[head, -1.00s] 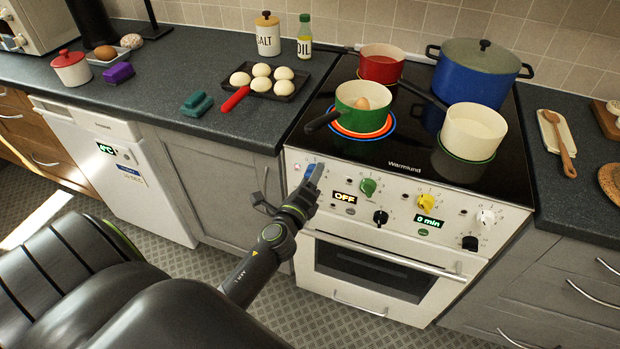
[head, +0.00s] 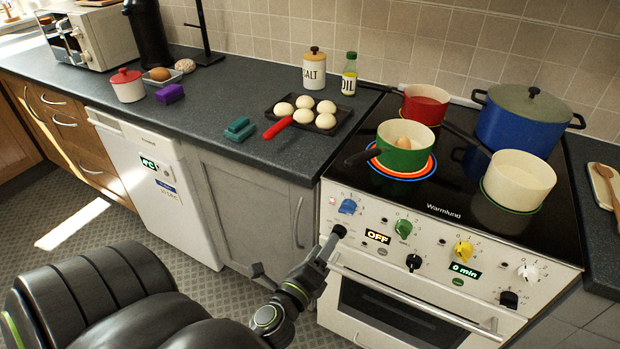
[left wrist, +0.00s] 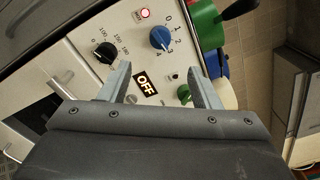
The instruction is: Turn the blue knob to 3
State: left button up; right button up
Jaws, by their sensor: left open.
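The blue knob (head: 347,206) is at the left end of the cooker's front panel, below the pot with the egg. It also shows in the left wrist view (left wrist: 161,38), with numbers from 0 to 4 printed around its right side. I cannot clearly tell which number it points to. My left gripper (head: 294,260) is open and empty, below and left of the blue knob in the head view. In the left wrist view its fingers (left wrist: 160,78) stand apart, with the knob beyond the tips and not between them. My right gripper is not in view.
Nearby are a black knob (head: 338,231), an OFF display (head: 377,237) and a green knob (head: 403,228). The oven handle (head: 415,295) runs below the panel. A green pot (head: 404,150) stands on a glowing ring. Grey cupboards (head: 245,215) are left of the cooker.

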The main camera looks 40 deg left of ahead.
pick_arm(q)
jog(key=shift+b+v, duration=0.65)
jog(key=shift+v, duration=2.1)
jog(key=shift+f, duration=0.1)
jog(key=s+f+n+g+h, duration=0.1)
jog(key=s+f+n+g, duration=0.2)
jog(key=f, duration=0.7)
jog(key=s+f+n+g+p, duration=0.15)
jog(key=f+n, duration=0.25)
jog(key=f, duration=0.7)
jog(key=s+f+n+g+h+b, duration=0.15)
jog(key=f+n+g, duration=0.25)
jog(key=f, duration=0.6)
jog(key=s+f+n+g+p, duration=0.1)
jog(key=s+f+n+g, duration=0.3)
jog(key=s+f, duration=0.4)
jog(key=s+a+f+n+g, duration=0.1)
jog(key=s+f+n+g, duration=0.3)
jog(key=s, duration=1)
notch_tip(320, 180, down, 4)
jog(key=n, duration=0.3)
jog(key=shift+a+p, duration=0.3)
jog(key=shift+p, duration=0.1)
